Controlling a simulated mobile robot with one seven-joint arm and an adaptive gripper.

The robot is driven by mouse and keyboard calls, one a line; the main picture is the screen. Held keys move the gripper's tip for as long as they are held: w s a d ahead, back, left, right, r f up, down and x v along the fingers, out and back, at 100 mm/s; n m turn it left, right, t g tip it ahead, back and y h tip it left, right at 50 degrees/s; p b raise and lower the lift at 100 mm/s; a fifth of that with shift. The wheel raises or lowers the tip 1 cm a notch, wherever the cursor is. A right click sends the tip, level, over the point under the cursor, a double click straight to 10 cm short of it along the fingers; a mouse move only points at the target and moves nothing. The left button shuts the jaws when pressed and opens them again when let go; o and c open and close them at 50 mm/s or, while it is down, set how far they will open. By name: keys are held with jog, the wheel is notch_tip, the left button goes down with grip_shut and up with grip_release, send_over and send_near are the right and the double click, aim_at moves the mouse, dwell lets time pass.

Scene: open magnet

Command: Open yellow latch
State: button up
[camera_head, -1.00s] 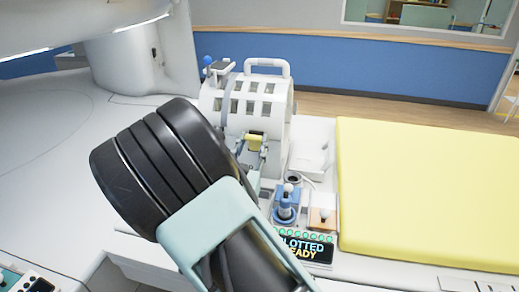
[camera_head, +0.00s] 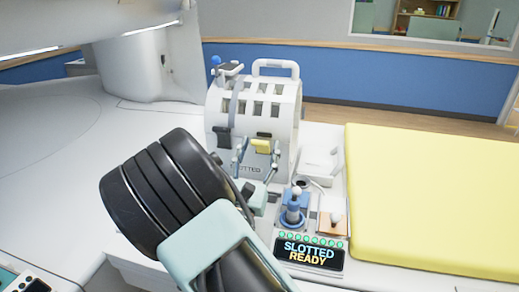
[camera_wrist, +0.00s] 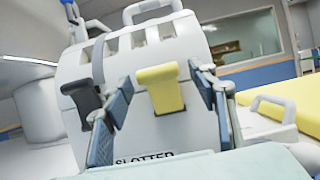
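The yellow latch (camera_wrist: 161,88) is a T-shaped tab on the front of a white slotted housing (camera_wrist: 70,72), and it hangs down the front face. It also shows in the head view (camera_head: 262,146). My gripper (camera_wrist: 160,82) is open, with one blue-grey finger on each side of the latch and a visible gap to both. In the head view my gripper (camera_head: 257,154) is in front of the housing at the latch. A similar black latch (camera_wrist: 84,97) is left of the yellow one, partly behind the left finger. How far the fingertips are from the housing is unclear.
A display reading "SLOTTED READY" (camera_head: 309,253) sits at the front. A blue joystick (camera_head: 294,208) and an orange-based knob (camera_head: 333,224) stand behind it. A yellow mattress (camera_head: 430,200) fills the right. A white box (camera_head: 320,160) is right of the housing.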

jog(key=v, duration=1.2)
jog(key=shift+c, duration=0.3)
